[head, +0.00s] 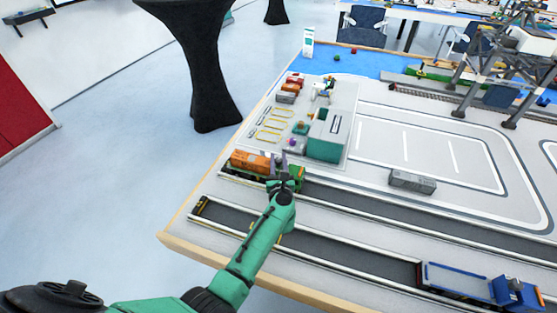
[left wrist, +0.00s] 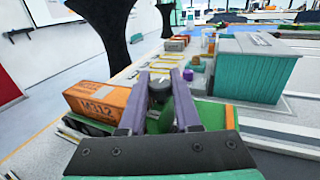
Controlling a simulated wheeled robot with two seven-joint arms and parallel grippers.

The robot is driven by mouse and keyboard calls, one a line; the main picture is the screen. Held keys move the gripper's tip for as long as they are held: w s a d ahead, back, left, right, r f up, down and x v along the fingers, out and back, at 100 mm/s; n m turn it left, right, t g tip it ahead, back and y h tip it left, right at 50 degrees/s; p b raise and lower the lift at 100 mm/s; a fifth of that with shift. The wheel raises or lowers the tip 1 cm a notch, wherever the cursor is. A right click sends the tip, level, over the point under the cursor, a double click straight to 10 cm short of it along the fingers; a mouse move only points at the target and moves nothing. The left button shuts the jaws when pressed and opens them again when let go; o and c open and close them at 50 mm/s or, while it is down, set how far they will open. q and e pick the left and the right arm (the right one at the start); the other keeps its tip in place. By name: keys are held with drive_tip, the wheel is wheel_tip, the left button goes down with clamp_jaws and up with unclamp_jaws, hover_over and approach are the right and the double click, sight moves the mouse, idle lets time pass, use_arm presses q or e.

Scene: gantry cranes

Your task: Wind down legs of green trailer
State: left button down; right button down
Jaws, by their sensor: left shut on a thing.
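The green trailer (head: 296,175) stands at the left end of the lane near the table's left edge. Part of its green body also shows in the left wrist view (left wrist: 213,116), right of my fingers. An orange container (head: 250,162) marked M312 in the wrist view (left wrist: 97,103) sits to the left of my gripper. My left gripper (head: 279,168) reaches down over the trailer. In the wrist view its two purple-grey fingers (left wrist: 160,84) are closed around a dark round knob (left wrist: 159,92). The trailer's legs are hidden. My right gripper is out of view.
A green building (head: 325,135) stands just behind the trailer, with small vehicles (head: 290,90) farther back. A grey container (head: 412,181) lies to the right. A blue truck and trailer (head: 460,281) stand in the front lane. The lane between is clear.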

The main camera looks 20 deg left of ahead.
use_arm(q)
drive_tip(key=shift+m+h, duration=0.5)
drive_tip(key=shift+h, duration=0.2)
drive_tip(key=shift+m+t+h+p, duration=0.3)
drive_tip(key=shift+h, duration=0.2)
drive_tip(key=m+h, duration=0.1)
drive_tip(key=h, duration=0.1)
drive_tip(key=shift+m+h, duration=1.1)
drive_tip(key=shift+h, duration=0.2)
drive_tip(key=shift+a+f+m+h+b, duration=0.15)
drive_tip(key=shift+m+h+b, duration=0.7)
drive_tip(key=shift+h, duration=0.75)
drive_tip(key=m+g+h+b, duration=0.3)
drive_tip(key=m+h+b, duration=0.1)
drive_tip(key=h+b, duration=0.1)
drive_tip(key=m+g+h+b, duration=0.3)
drive_tip(key=m+h+b, duration=0.1)
drive_tip(key=h+b, duration=0.1)
drive_tip(key=shift+f+g+b, duration=0.1)
drive_tip(key=shift+g+b, duration=0.3)
drive_tip(key=shift+b, duration=0.4)
drive_tip(key=shift+d+r+m+g+h+b, duration=0.2)
drive_tip(key=shift+m+g+h+b, duration=0.45)
drive_tip(key=shift+g+b, duration=0.25)
